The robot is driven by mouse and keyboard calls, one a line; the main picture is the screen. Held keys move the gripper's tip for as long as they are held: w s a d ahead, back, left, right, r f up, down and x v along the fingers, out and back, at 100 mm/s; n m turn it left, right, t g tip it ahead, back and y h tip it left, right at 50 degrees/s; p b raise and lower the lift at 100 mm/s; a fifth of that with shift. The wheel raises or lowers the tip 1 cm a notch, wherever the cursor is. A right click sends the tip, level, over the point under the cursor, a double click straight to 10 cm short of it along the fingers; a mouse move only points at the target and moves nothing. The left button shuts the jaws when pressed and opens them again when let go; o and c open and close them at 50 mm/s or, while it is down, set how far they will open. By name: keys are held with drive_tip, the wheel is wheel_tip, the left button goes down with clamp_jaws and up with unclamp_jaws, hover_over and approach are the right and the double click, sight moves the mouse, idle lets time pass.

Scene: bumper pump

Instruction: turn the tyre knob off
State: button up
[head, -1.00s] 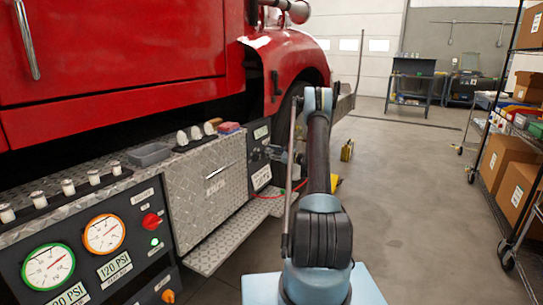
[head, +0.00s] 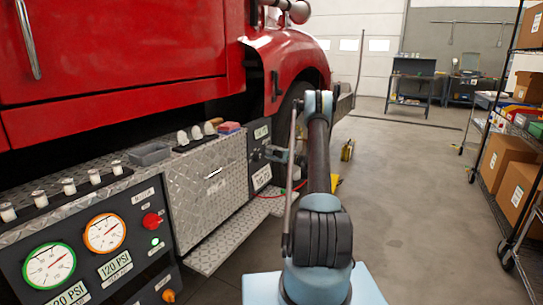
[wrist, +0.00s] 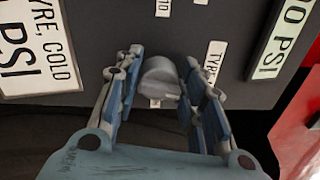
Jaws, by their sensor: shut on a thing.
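The tyre knob (wrist: 158,78), a grey round knob on a dark panel (wrist: 120,20), sits between my two fingers in the wrist view. My gripper (wrist: 163,70) is shut on it, one finger on each side. A small label starting with "TY" (wrist: 211,62) is just right of the knob, partly cut by the right finger. In the head view, my gripper (head: 275,153) reaches left to the dark panel (head: 259,160) beside the truck's front wheel; the knob is too small to make out there.
A white "TYRE, COLD PSI" plate (wrist: 35,45) and another PSI plate (wrist: 280,38) flank the knob. A red hose (head: 290,192) hangs below my arm. A diamond-plate box (head: 207,185) and gauge panel (head: 45,235) stand left. The floor (head: 400,220) right is clear up to shelving (head: 510,180).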

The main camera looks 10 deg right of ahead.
drive_tip(key=n, duration=0.4)
drive_tip(key=shift+w+f+n, duration=0.1)
drive_tip(key=shift+f+n, duration=0.2)
drive_tip(key=shift+n, duration=0.1)
drive_tip(key=shift+c, duration=0.2)
drive_tip(key=shift+o, duration=0.2)
drive_tip(key=o, duration=1)
drive_tip(key=shift+f, duration=0.15)
drive_tip(key=shift+d, duration=0.1)
drive_tip(key=shift+d, duration=0.25)
drive_tip(key=v, duration=1.1)
drive_tip(key=shift+d, duration=0.15)
